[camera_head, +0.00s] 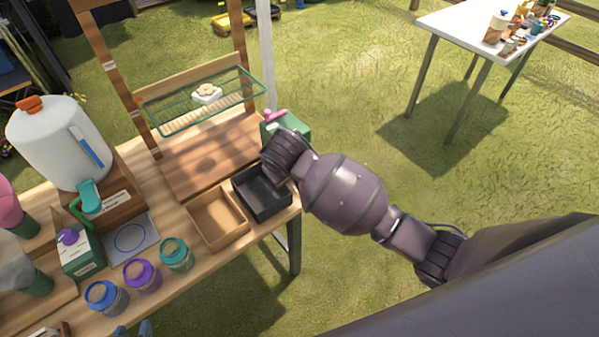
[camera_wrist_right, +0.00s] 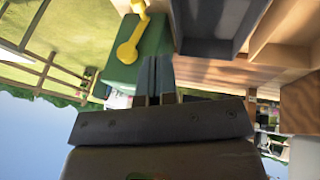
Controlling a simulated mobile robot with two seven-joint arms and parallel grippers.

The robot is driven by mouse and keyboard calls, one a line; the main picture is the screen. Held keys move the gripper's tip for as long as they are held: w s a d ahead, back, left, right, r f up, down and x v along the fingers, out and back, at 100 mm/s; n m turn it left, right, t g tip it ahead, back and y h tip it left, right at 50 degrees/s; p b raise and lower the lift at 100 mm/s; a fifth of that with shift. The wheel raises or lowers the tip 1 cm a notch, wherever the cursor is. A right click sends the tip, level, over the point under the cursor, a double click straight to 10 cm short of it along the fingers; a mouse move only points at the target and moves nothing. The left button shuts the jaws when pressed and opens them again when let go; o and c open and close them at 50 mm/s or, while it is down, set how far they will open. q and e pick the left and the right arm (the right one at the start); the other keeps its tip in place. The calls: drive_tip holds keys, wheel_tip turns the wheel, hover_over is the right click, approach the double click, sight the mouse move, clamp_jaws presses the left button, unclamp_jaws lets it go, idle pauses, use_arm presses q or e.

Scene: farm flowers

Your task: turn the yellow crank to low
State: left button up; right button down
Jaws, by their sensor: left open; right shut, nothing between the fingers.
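A yellow crank (camera_wrist_right: 132,40) sits on the face of a green box (camera_wrist_right: 152,45) in the right wrist view. Its arm runs from a round end up to the top edge of the picture. My right gripper (camera_wrist_right: 157,65) is shut and empty, its fingertips just right of the crank; I cannot tell whether they touch the box. In the head view the green box (camera_head: 295,124) stands at the table's back right, with a pink handle (camera_head: 276,115) on top; my right wrist hides its front and the yellow crank. My left gripper (camera_head: 133,329) barely shows at the bottom edge.
A black tray (camera_head: 262,212) and a wooden tray (camera_head: 226,240) lie beside my right wrist. A green wire rack (camera_head: 160,126) stands behind. Several lidded jars (camera_head: 142,275), a second green box (camera_head: 82,262) and a white tank (camera_head: 58,140) are on the left.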

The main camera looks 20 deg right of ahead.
drive_tip(key=x, duration=0.8)
drive_tip(key=shift+f, duration=0.1)
drive_tip(key=shift+w+d+f, duration=0.3)
drive_tip(key=shift+d+f, duration=0.2)
drive_tip(key=shift+f, duration=0.05)
drive_tip(key=shift+w+d+f, duration=0.35)
drive_tip(key=shift+d+f, duration=0.2)
drive_tip(key=shift+f, duration=0.05)
use_arm(q)
drive_tip(key=shift+s+r, duration=0.1)
use_arm(e)
drive_tip(key=shift+w+d+f, duration=0.2)
drive_tip(key=shift+d+f, duration=0.2)
drive_tip(key=shift+d, duration=0.05)
use_arm(q)
drive_tip(key=shift+s, duration=0.1)
use_arm(e)
drive_tip(key=shift+w, duration=0.1)
